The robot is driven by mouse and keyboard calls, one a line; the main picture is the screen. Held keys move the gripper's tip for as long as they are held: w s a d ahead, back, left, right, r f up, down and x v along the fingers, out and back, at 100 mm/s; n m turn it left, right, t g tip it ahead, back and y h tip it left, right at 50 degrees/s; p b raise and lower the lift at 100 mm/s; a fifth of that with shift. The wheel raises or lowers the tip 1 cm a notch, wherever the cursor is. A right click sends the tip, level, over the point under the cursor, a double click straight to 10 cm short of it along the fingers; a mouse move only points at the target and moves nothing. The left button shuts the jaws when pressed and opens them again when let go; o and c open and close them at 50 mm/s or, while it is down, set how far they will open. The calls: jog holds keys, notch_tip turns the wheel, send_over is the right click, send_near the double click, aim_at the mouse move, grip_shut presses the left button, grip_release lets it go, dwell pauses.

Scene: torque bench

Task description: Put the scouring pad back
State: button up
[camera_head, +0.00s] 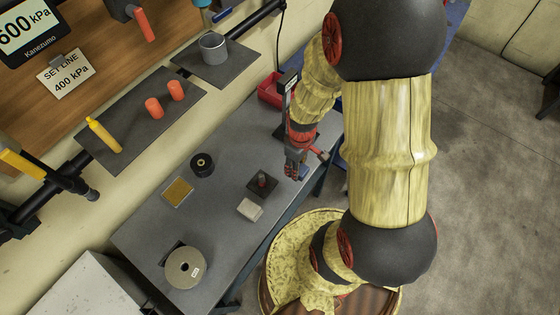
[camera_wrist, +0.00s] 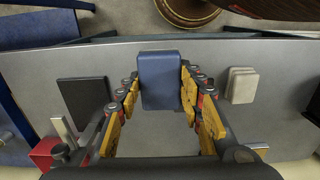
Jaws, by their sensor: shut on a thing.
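A plain blue block with rounded corners (camera_wrist: 160,80), which I take to be the scouring pad, sits between my gripper's fingers in the wrist view. My gripper (camera_wrist: 160,98) is shut on its two sides. In the head view my gripper (camera_head: 297,170) is over the right part of the grey bench near its front edge, and only a small bit of the blue block (camera_head: 303,173) shows. I cannot tell whether the block touches the bench top. A dark square plate (camera_wrist: 86,102) lies left of the gripper in the wrist view.
A beige block (camera_head: 250,209) and a dark square base with a knob (camera_head: 263,184) are nearby on the bench (camera_head: 225,226). A red bin (camera_head: 270,93) stands behind.

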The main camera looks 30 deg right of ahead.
jog(key=w, duration=0.1)
jog(key=w+f, duration=0.1)
jog(key=w, duration=0.2)
jog(key=shift+f, duration=0.4)
send_over(281, 167)
jog(key=f, duration=0.5)
jog(key=shift+s+f, duration=0.2)
jog(key=shift+f, duration=1.75)
jog(key=shift+w+f, duration=0.1)
jog(key=o, duration=1)
jog(key=shift+c, duration=0.2)
jog(key=shift+o, duration=0.3)
